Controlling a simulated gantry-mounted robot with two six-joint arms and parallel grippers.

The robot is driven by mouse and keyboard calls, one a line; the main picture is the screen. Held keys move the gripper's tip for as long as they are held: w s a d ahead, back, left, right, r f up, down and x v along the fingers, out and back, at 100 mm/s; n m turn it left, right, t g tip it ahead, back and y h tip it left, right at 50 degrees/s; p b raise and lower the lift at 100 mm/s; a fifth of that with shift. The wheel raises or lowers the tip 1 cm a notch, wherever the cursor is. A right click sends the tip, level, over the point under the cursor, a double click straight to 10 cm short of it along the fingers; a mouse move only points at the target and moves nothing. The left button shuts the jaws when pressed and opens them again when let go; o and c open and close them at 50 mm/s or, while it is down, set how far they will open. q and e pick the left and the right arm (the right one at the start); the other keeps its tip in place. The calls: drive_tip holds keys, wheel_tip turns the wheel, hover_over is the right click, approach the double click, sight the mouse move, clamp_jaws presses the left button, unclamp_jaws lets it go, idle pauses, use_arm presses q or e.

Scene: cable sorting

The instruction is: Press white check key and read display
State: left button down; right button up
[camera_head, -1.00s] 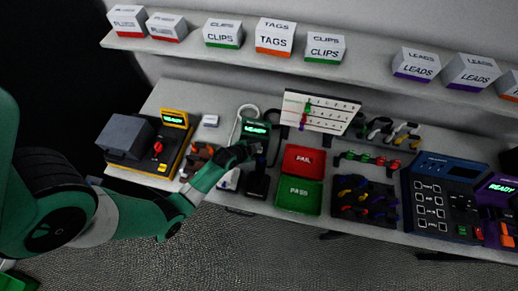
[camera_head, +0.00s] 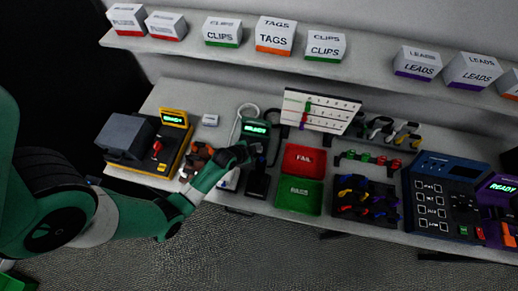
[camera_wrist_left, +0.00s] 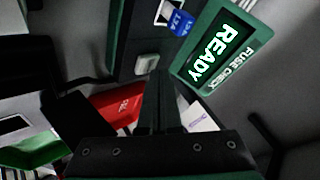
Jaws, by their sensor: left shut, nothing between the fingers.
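The fuse checker (camera_head: 257,128) stands near the middle of the bench, its lit green display facing out. In the left wrist view its display (camera_wrist_left: 213,52) reads READY above the words FUSE CHECK. The white check key (camera_wrist_left: 147,64) is a small pale block on its dark body. A blue fuse (camera_wrist_left: 181,20) sits in a slot beyond it. My left gripper (camera_wrist_left: 160,80) is shut and empty, its tips just short of the key in the picture; I cannot tell whether they touch. It also shows in the head view (camera_head: 254,148), covering the key. My right gripper is out of view.
A red FAIL tray (camera_head: 304,170) and a green PASS tray (camera_head: 299,207) lie right of the checker. A yellow-trimmed tester (camera_head: 165,171) stands to the left, a blue panel (camera_head: 438,226) far right. A white board (camera_head: 345,122) stands behind the trays.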

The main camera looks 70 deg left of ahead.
use_arm(q)
drive_tip(key=shift+f+b, duration=0.3)
drive_tip(key=shift+f, duration=0.15)
idle(0.6)
drive_tip(key=shift+r, duration=0.1)
drive_tip(key=shift+r+p, duration=0.7)
drive_tip(key=shift+p, duration=0.15)
drive_tip(key=shift+r, duration=0.1)
wheel_tip(320, 180, up, 5)
drive_tip(key=p, duration=0.5)
idle(0.6)
